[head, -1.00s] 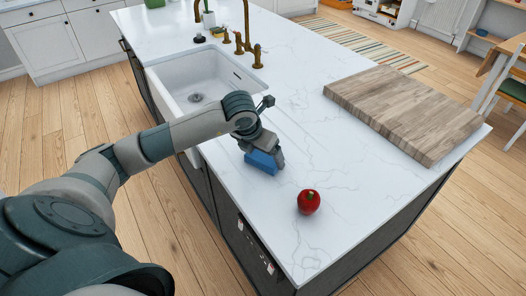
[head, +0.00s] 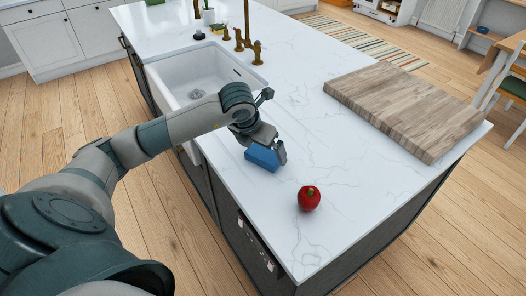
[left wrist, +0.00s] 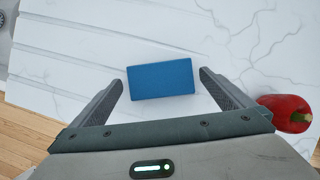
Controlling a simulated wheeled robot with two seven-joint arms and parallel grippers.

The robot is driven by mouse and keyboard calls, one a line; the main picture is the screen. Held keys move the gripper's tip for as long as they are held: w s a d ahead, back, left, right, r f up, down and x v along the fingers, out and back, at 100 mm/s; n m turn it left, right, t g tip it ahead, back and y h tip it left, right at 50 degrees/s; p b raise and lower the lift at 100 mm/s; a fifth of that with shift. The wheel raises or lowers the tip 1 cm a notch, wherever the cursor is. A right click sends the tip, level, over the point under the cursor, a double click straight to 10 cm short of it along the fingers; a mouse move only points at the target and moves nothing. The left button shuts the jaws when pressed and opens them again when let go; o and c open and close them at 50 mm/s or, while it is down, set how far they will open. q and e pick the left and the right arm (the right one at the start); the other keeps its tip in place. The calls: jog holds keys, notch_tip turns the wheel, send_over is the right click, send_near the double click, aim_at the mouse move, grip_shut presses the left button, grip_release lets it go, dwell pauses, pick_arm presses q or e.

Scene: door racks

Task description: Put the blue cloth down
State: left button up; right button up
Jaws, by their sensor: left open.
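The blue cloth (head: 262,157) is a small block-like piece on the white marble countertop, to the right of the sink. In the left wrist view the blue cloth (left wrist: 160,79) lies flat between and just beyond my fingers, with a gap on each side. My left gripper (head: 270,152) is over it, and its open fingers show in the left wrist view (left wrist: 165,92). Part of the cloth is hidden behind the gripper in the head view. My right gripper is out of view.
A red pepper (head: 309,198) stands on the countertop near the front edge, and close to my right finger in the left wrist view (left wrist: 285,112). A wooden board (head: 400,105) lies at the right. The sink (head: 195,85) with brass taps is behind. The marble between is clear.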

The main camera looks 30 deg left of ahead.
pick_arm(q)
jog(key=b+v, duration=0.2)
jog(key=v, duration=0.8)
jog(key=shift+r, duration=0.2)
jog(key=shift+s+r, duration=0.1)
